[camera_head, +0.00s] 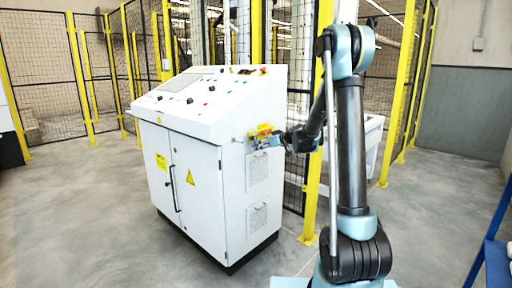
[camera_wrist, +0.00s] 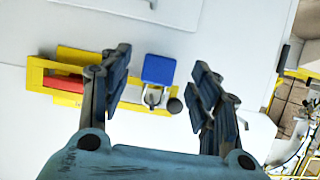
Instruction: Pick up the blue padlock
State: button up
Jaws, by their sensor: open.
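The blue padlock (camera_wrist: 158,70) shows in the wrist view, with its blue body up and its metal shackle below, against the white cabinet side. It is between my gripper's two fingers (camera_wrist: 160,92), and neither finger visibly touches it. My gripper is open. In the head view my gripper (camera_head: 272,140) is at the right side of the white control cabinet, beside a small yellow and red fixture (camera_head: 262,133). The padlock cannot be made out clearly there.
The yellow bracket (camera_wrist: 70,56) with a red part (camera_wrist: 62,83) lies left of the padlock, partly behind my left finger. A dark round knob (camera_wrist: 175,105) is just right of the shackle. The white control cabinet (camera_head: 195,200) stands before yellow-framed mesh fencing (camera_head: 50,95). Grey floor is open at left.

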jog(key=shift+x, duration=0.9)
jog(key=c, duration=1.2)
jog(key=shift+c, duration=0.2)
